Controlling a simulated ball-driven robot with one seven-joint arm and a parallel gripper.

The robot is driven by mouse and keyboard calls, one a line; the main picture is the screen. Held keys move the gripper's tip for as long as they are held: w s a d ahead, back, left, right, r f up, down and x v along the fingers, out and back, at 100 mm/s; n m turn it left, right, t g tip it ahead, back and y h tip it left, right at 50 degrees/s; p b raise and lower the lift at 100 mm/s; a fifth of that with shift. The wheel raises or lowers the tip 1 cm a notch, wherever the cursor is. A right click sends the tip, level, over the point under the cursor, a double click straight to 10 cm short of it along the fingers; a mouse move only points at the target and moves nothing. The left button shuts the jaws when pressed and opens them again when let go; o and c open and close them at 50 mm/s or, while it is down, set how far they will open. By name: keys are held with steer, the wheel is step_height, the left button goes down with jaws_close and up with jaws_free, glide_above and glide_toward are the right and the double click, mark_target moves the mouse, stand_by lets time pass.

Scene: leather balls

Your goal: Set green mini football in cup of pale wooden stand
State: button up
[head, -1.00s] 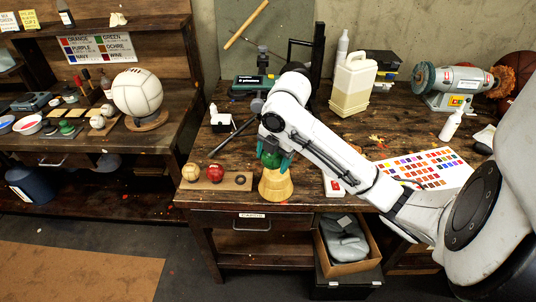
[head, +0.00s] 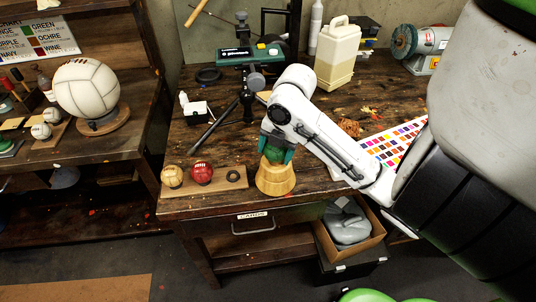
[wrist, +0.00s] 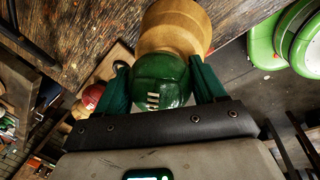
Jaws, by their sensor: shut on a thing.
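The green mini football (head: 274,153) is between the teal fingers of my gripper (head: 275,150), which is shut on it. The ball also shows in the wrist view (wrist: 161,82), with a finger on each side. The pale wooden stand (head: 275,180) is upright at the front edge of the workbench, directly below the ball. In the wrist view the stand (wrist: 174,28) lies right behind the ball. The ball is at the stand's top; the cup is hidden, and I cannot tell whether the ball touches it.
A wooden board (head: 226,182) left of the stand holds a tan ball (head: 172,176), a red ball (head: 202,173) and a dark ring. A clamp stand (head: 246,100), a cream jug (head: 338,58) and a colour chart (head: 392,146) are farther back. An open box (head: 350,243) is below.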

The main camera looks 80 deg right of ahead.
steer(key=shift+s+d+f, duration=0.1)
steer(key=shift+f, duration=0.3)
steer(key=shift+f+b, duration=0.15)
steer(key=shift+b, duration=0.15)
steer(key=o, duration=1.1)
steer(key=r, duration=0.4)
steer(key=s+r+p, duration=0.1)
steer(key=r, duration=0.3)
steer(key=s+r+p, duration=0.1)
steer(key=r, duration=0.3)
steer(key=shift+s+a+r, duration=0.1)
steer(key=shift+a, duration=0.2)
